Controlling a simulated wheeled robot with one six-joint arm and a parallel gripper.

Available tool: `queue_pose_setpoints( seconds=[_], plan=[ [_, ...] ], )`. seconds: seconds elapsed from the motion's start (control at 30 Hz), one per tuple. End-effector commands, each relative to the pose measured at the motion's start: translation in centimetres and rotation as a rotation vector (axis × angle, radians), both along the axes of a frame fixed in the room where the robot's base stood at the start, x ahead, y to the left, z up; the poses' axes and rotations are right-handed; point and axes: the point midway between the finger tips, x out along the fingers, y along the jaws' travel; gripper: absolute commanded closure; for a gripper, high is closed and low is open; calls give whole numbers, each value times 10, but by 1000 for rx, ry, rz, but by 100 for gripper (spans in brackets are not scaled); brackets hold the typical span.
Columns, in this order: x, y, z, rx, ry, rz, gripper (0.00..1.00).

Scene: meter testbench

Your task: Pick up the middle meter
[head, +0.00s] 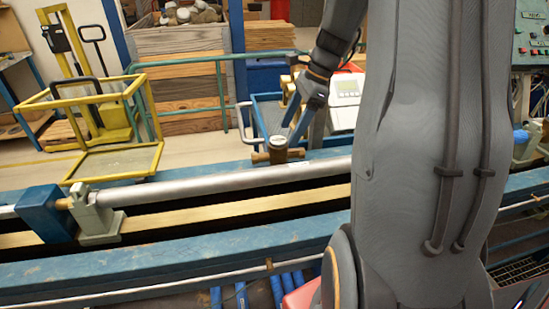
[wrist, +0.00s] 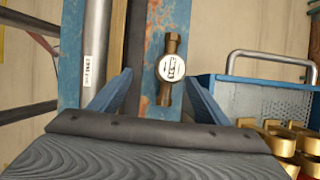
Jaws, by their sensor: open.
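A brass water meter (head: 278,150) with a round white dial sits on the far blue rail of the bench, behind the silver pipe. In the wrist view the same meter (wrist: 170,68) lies lengthwise on the worn blue rail, its dial facing up. My gripper (head: 296,128) is just above the meter in the head view, with its blue fingers pointing down. In the wrist view my gripper (wrist: 158,85) is open, one finger on each side of the meter's line, and nothing is between them. I cannot tell the exact height gap. No other meter on the rail is clear.
The silver pipe (head: 225,182) runs along the bench, beside the meter. A blue perforated basket (wrist: 265,100) with several brass parts (wrist: 285,140) stands right of the rail in the wrist view. A grey clamp (head: 97,218) stands at the left. A yellow-framed cart (head: 120,163) is behind.

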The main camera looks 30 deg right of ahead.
Motion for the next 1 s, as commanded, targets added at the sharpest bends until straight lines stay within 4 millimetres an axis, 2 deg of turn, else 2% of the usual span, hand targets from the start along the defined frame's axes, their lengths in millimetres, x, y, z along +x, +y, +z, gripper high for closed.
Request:
queue_pose_setpoints(
  seconds=[0.03,0.17,0.4,0.77,1.0],
  plan=[
    [2,-1,-10,0,-1,-1,30],
    [6,-2,-24,0,0,-3,30],
    [9,-2,-38,0,1,-6,30],
    [14,11,-69,2,3,-5,30],
    [20,22,-98,1,3,-2,30]
  ],
)
